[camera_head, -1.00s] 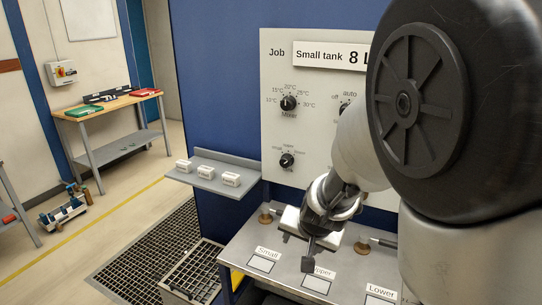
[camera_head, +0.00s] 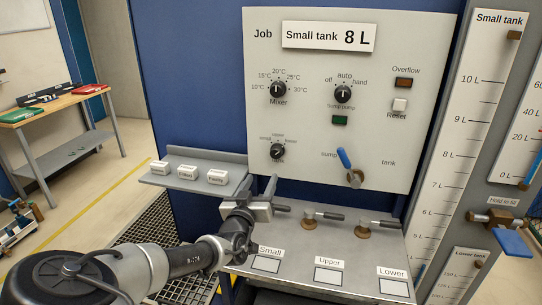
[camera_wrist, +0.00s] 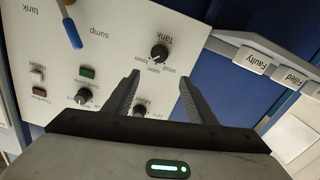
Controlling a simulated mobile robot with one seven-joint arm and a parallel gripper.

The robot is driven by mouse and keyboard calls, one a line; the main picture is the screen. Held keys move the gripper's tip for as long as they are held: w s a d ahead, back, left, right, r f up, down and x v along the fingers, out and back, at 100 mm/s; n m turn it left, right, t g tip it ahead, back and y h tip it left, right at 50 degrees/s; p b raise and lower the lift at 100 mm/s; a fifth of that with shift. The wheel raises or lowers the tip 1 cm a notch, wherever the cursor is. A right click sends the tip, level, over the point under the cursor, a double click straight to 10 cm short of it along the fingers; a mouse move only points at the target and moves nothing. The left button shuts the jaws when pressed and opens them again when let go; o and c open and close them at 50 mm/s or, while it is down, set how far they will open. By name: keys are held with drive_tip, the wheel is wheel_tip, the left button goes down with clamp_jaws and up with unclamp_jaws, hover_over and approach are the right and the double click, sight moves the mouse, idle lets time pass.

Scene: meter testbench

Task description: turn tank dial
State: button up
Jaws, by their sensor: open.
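The tank dial (camera_head: 277,151) is a small black knob at the lower left of the white panel, with small labels around it. In the wrist view the tank dial (camera_wrist: 159,52) appears upside down, just beyond and between the fingertips. I cannot tell its pointer setting with certainty. My gripper (camera_head: 260,186) is open and empty, below and in front of the dial, its fingers pointing toward the panel. Both dark fingers show in the wrist view (camera_wrist: 159,84), apart from the dial. The sign (camera_head: 328,37) reads "Small tank 8 L".
The mixer dial (camera_head: 278,89) and sump pump dial (camera_head: 343,94) sit above. A blue-handled valve (camera_head: 345,160) is at the right. A shelf (camera_head: 153,179) with labelled blocks is at the left. Small valves (camera_head: 309,219) stand on the bench below. Open space lies before the panel.

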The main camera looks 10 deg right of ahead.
sight(275, 154)
drive_tip(key=p+x, duration=0.1)
drive_tip(key=x, duration=1.5)
drive_tip(key=shift+w+d+p, duration=0.3)
drive_tip(key=shift+p, duration=0.05)
drive_tip(key=c, duration=1)
